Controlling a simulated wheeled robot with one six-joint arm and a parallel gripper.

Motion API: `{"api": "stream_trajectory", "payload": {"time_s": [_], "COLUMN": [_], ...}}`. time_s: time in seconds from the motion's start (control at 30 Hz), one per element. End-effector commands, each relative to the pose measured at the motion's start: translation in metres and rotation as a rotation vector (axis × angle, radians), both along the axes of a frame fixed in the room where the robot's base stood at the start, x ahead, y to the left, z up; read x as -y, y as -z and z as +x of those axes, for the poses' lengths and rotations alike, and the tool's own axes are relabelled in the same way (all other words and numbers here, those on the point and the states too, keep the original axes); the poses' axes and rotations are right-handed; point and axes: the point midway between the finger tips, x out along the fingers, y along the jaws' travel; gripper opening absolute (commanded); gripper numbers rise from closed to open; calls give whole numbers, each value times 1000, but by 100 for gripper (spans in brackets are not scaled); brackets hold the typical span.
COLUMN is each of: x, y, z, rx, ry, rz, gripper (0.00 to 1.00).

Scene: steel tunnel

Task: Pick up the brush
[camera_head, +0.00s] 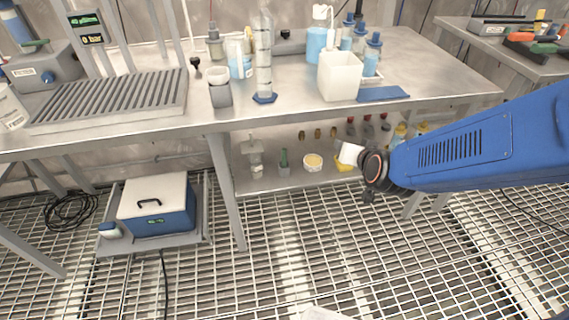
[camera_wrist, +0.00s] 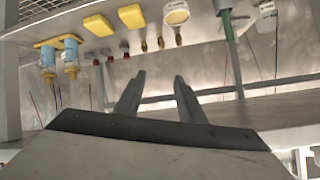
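I cannot pick out a brush with certainty. A slim thing with a green top (camera_head: 284,158) stands on the lower shelf and may be it; its details are too small to tell. In the wrist view, which sees the shelf upside down, a green part (camera_wrist: 226,24) shows at the upper right. My gripper (camera_head: 350,153) is in front of the lower shelf, right of the green thing. In the wrist view its two fingers (camera_wrist: 159,76) are apart with nothing between them. They are clear of the shelf items.
A round jar (camera_head: 312,161) stands right of the green thing, and a white-topped item (camera_head: 255,158) left of it. Yellow blocks (camera_wrist: 98,25) and blue bottles (camera_wrist: 70,52) share the shelf. The worktop (camera_head: 440,88) overhangs it. A table leg (camera_head: 226,190) stands at the left.

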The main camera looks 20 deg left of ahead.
Motion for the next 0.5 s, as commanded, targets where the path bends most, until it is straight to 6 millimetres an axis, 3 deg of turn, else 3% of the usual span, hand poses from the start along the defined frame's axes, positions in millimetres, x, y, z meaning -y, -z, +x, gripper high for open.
{"api": "stream_trajectory", "payload": {"time_s": [0.03, 0.2, 0.5], "x": [-15, -55, -112], "y": [10, 34, 73], "z": [-1, -4, -29], "rx": [17, 101, 279], "ry": [-4, 5, 18], "rz": [0, 7, -7], "gripper": [36, 36, 36]}}
